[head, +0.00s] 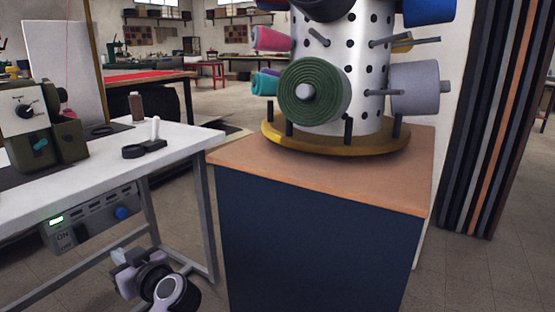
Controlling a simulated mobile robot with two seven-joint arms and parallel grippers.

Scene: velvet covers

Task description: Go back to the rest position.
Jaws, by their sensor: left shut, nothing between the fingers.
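My left gripper (123,259) is low in the head view, at the lower left, with my dark and white wrist links close behind it. It is shut and empty, in front of the white table's lower frame and apart from the fabric rolls. My right gripper is not in view.
A blue cabinet (310,245) with a tan top bears a perforated white cylinder (327,50) holding fabric rolls, including a green roll (327,95). A white table (70,190) with a sewing machine (40,125) stands left. Tall dark panels (490,110) stand right. Floor shows between table and cabinet.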

